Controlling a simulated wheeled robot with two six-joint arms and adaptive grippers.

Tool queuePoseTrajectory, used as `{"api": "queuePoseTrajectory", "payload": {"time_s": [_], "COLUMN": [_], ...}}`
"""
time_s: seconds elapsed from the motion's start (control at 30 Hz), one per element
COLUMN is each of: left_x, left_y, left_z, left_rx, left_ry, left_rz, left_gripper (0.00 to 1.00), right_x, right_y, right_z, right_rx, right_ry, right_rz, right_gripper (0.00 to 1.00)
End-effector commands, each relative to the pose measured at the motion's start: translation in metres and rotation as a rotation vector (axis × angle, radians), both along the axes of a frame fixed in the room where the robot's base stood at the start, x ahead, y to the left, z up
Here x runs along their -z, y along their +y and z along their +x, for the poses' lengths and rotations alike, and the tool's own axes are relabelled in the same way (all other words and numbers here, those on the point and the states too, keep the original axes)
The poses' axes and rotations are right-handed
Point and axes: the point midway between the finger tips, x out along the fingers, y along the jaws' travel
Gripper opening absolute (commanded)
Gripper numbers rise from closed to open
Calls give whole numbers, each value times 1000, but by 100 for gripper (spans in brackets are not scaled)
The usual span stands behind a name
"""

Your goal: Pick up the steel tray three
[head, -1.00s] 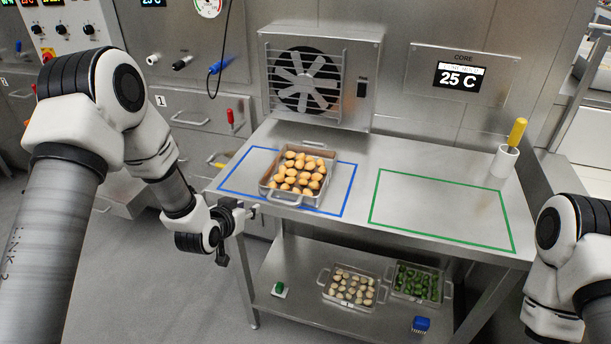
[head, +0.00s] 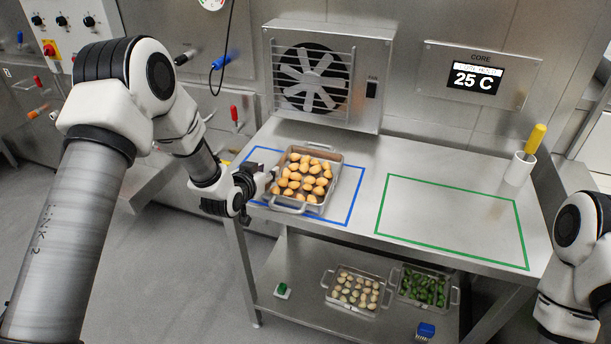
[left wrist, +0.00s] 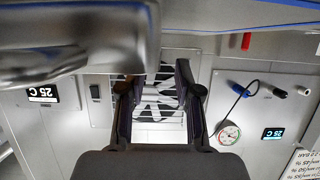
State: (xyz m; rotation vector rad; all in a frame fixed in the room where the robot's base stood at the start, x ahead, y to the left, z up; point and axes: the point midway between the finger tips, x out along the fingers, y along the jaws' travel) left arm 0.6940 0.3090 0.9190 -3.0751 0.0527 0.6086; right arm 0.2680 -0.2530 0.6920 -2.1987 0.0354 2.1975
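A steel tray (head: 326,195) with rounded orange-tan pasta stands on the tabletop within the blue outline. I cannot read a number on it. My left gripper (head: 266,180) is close to this tray's left side in the head view; contact cannot be made out. In the left wrist view, my left gripper (left wrist: 158,80) has its two fingers apart with nothing between them. A large steel body, likely the tray (left wrist: 90,45), fills the upper left there. Two more steel trays stand on the lower shelf, one with pale pasta (head: 344,306), one with green pasta (head: 410,303). My right gripper is out of view.
The steel table (head: 400,160) has an empty green outline (head: 452,248) at right. A fan unit (head: 327,75) stands behind the tray. A white cup (head: 519,170) with a yellow-handled tool stands at the back right. Green (head: 282,290) and blue (head: 425,331) items lie on the shelf.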

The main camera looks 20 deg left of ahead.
Motion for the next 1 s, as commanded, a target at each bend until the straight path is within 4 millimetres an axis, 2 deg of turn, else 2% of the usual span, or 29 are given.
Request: {"api": "queuePoseTrajectory", "payload": {"time_s": [0.1,0.2,0.47,0.57,1.0], "left_x": [8,16,19,19,18], "left_y": [-4,-5,-5,-5,-4], "left_z": [18,33,39,39,39], "left_rx": [2,2,0,0,0], "left_ry": [2,1,0,0,-1], "left_rz": [2,2,0,0,0], "left_gripper": [33,33,33,1,0], "right_x": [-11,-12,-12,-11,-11], "right_y": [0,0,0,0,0], "right_z": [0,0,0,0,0], "right_rx": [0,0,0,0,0], "right_ry": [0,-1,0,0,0], "right_rz": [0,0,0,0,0], "right_gripper": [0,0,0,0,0]}}
